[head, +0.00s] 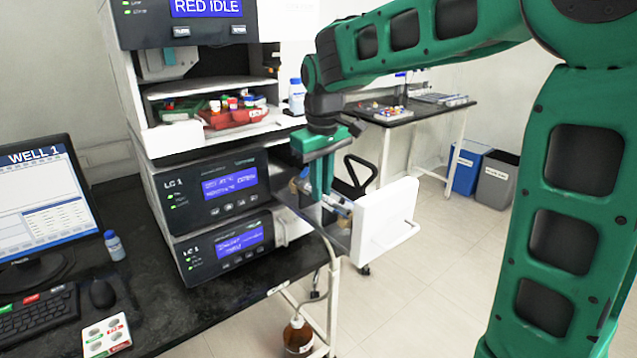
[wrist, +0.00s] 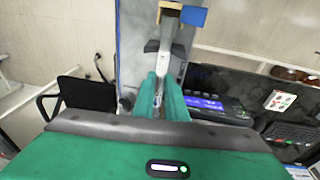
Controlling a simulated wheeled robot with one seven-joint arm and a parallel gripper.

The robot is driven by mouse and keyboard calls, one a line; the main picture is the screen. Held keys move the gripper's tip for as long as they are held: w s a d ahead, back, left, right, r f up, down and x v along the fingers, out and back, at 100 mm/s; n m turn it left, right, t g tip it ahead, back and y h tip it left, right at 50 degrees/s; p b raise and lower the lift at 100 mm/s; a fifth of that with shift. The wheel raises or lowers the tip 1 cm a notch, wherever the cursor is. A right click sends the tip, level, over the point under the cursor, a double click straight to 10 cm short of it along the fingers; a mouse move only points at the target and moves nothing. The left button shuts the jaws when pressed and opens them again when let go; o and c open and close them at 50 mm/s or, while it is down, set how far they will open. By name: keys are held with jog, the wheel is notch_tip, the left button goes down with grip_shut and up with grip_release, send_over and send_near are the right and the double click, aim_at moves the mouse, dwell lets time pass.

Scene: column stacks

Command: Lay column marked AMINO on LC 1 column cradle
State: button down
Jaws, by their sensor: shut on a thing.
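My gripper (head: 324,198) hangs fingers down over the open compartment at the right side of the LC 1 stack (head: 220,188). It is shut on a slim, light-coloured column (head: 338,207), which lies roughly level across the fingers. In the wrist view my green fingers (wrist: 160,98) close together near the picture's middle, with a pale rod-like part (wrist: 174,50) beyond them. The AMINO marking is too small to read. The cradle cannot be told apart from the column and fingers, so I cannot tell whether they touch.
A white door panel (head: 386,222) stands open right of my gripper. A red tray (head: 233,117) with vials sits higher in the stack. A monitor (head: 40,205) and a small bottle (head: 114,245) stand on the black bench at left. Open floor lies right.

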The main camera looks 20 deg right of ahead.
jog(key=shift+f, duration=0.55)
dwell(0.7)
jog(key=c, duration=1.7)
grip_release()
jog(key=shift+s+a+r, duration=0.1)
jog(key=shift+s+r, duration=0.15)
jog(key=shift+r, duration=1.5)
jog(key=shift+s+a+r, duration=0.1)
jog(key=shift+s+r, duration=0.2)
jog(key=shift+r, duration=1.5)
jog(key=shift+s+a+r, duration=0.1)
jog(key=shift+s+r, duration=0.15)
jog(key=shift+r, duration=1.5)
